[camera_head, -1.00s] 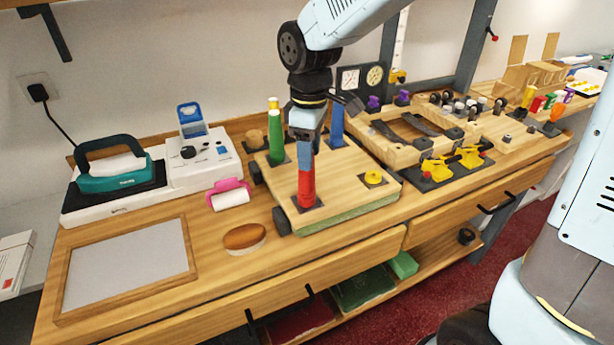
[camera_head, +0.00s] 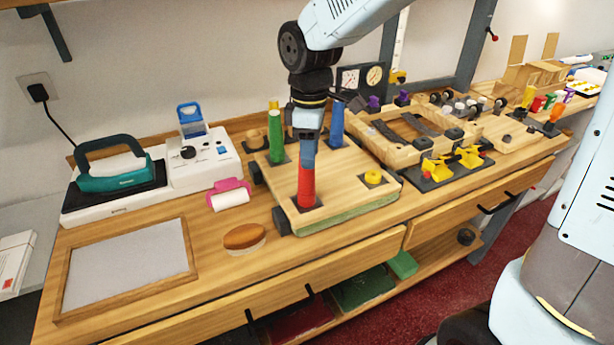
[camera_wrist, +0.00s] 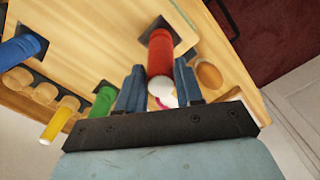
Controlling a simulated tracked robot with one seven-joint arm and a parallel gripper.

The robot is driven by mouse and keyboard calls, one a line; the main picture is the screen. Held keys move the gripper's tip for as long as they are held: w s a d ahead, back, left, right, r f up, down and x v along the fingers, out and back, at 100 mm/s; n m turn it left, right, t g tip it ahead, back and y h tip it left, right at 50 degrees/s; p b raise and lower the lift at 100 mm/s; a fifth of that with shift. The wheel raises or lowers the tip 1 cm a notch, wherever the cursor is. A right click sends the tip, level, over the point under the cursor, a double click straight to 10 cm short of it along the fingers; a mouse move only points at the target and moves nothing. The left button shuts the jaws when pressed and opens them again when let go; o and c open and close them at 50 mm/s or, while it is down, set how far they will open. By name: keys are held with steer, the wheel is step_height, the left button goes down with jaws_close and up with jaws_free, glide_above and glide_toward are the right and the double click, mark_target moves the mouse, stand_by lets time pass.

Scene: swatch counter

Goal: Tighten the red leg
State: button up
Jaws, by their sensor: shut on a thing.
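The red leg (camera_head: 306,187) stands upright on a black square plate at the near corner of a light wooden board (camera_head: 333,185). My gripper (camera_head: 308,155) comes down from above and is shut on the leg's upper part. In the wrist view the red leg (camera_wrist: 160,52) lies between my two blue-grey fingers (camera_wrist: 160,80), with a white round patch at its near end. A green leg (camera_head: 275,137) and a blue leg (camera_head: 337,125) stand on the board's far side. A short yellow piece (camera_head: 374,177) sits at its right corner. The leg's joint to the plate is too small to judge.
A brown-topped oval pad (camera_head: 244,237), a pink holder with a white roll (camera_head: 230,195) and a framed grey panel (camera_head: 127,264) lie left of the board. A teal iron (camera_head: 115,175) stands behind. Yellow clamps (camera_head: 452,164) and a wooden frame (camera_head: 385,140) crowd the right.

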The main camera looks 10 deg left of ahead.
steer(key=shift+m, duration=1.8)
steer(key=o, duration=1.4)
steer(key=shift+o, duration=0.2)
steer(key=shift+r, duration=3)
steer(key=shift+d, duration=0.1)
